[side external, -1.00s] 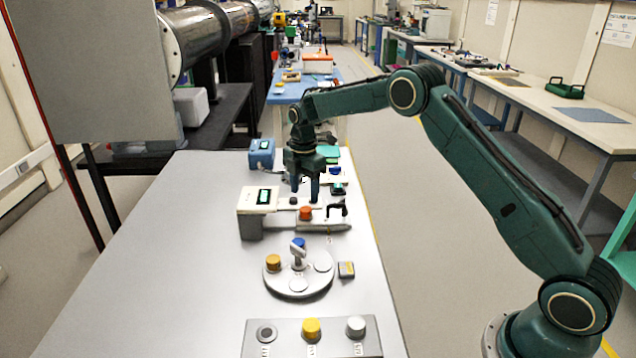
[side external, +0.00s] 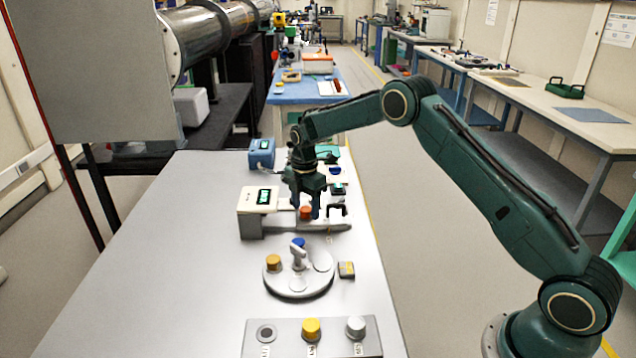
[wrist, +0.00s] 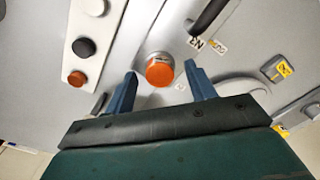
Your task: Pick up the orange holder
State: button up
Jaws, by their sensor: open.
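The orange holder (side external: 305,213) is a short round piece on the grey device beside the box with the green display. In the wrist view, the orange holder (wrist: 160,71) shows its round orange top on a pale base, between my two blue fingers. My gripper (side external: 306,207) is open and points down, with one finger on each side of the holder in the picture. I see gaps between the fingers and the holder in the wrist view, so it is not gripped. How far the fingertips are above it is hard to tell.
A black handle (side external: 337,210) stands close to the right of the holder. A round plate (side external: 298,285) with amber and blue-topped pieces is nearer the camera, then a grey block (side external: 285,345) with yellow and white knobs. The table's left side is bare.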

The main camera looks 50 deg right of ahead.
aim_at(306, 208)
jog(key=c, duration=1.1)
jog(key=shift+o, duration=0.2)
jog(key=shift+r, duration=0.2)
notch_tip(306, 208, up, 20)
jog(key=shift+f, duration=0.15)
dwell(0.3)
